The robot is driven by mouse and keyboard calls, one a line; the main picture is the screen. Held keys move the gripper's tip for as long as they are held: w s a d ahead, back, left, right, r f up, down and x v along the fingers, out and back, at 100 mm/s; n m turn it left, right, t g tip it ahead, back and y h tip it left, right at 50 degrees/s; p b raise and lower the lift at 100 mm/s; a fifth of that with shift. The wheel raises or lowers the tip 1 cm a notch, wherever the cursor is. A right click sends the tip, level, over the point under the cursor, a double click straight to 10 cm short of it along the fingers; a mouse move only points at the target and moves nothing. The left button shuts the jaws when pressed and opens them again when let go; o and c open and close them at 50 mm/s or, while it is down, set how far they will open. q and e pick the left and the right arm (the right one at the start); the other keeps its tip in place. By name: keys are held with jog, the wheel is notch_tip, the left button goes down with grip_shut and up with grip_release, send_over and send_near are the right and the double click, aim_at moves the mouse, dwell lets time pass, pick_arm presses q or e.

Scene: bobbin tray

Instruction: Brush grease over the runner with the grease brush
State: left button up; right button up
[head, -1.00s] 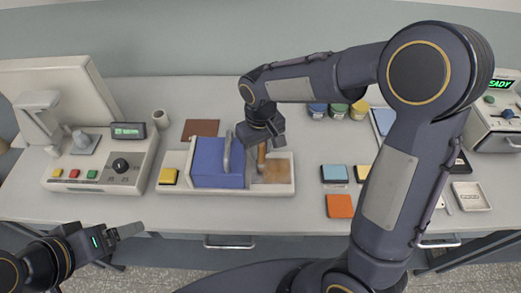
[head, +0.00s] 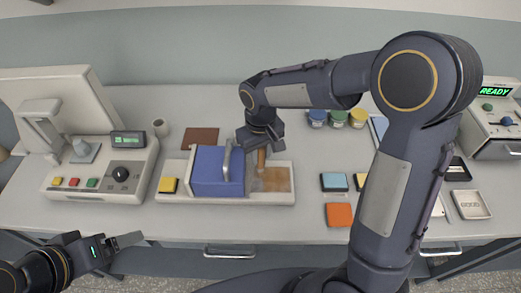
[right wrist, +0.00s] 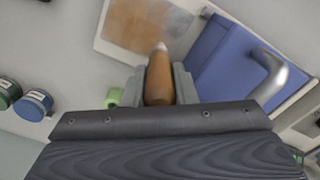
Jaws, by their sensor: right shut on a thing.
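My right gripper (head: 262,141) is shut on the grease brush's orange-brown handle (head: 261,160), above the right part of a long white tray (head: 225,199). In the right wrist view the handle (right wrist: 160,80) stands between the fingers, with a pale end toward a blotchy brown patch (right wrist: 148,24). This patch, perhaps the runner, also shows in the head view (head: 277,180). I cannot tell whether the brush touches it. A blue block (head: 210,176) with a grey handle (head: 227,160) sits to its left. My left gripper (head: 128,240) is empty in front of the table; its jaw gap is unclear.
A yellow block (head: 168,185) is at the tray's left end. A machine with buttons (head: 100,180) stands left. Several lidded jars (head: 338,117) stand behind, right of my gripper. Blue (head: 334,182) and orange (head: 339,215) pads lie right of the tray.

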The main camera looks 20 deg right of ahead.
jog(key=shift+s+a, duration=0.65)
jog(key=shift+s, duration=1.55)
jog(key=shift+w+d, duration=0.2)
jog(key=shift+w, duration=0.45)
jog(key=shift+w+d, duration=0.2)
jog(key=shift+w, duration=0.5)
jog(key=shift+w+d, duration=0.2)
jog(key=shift+w, duration=0.45)
jog(key=shift+w, duration=0.1)
jog(key=shift+w+d, duration=0.2)
jog(key=shift+w, duration=0.45)
jog(key=s, duration=0.2)
jog(key=s+a, duration=0.1)
jog(key=s, duration=0.1)
jog(key=shift+a, duration=0.1)
jog(key=shift+s+a+b, duration=0.2)
jog(key=shift+s+b, duration=0.15)
jog(key=shift+s, duration=0.5)
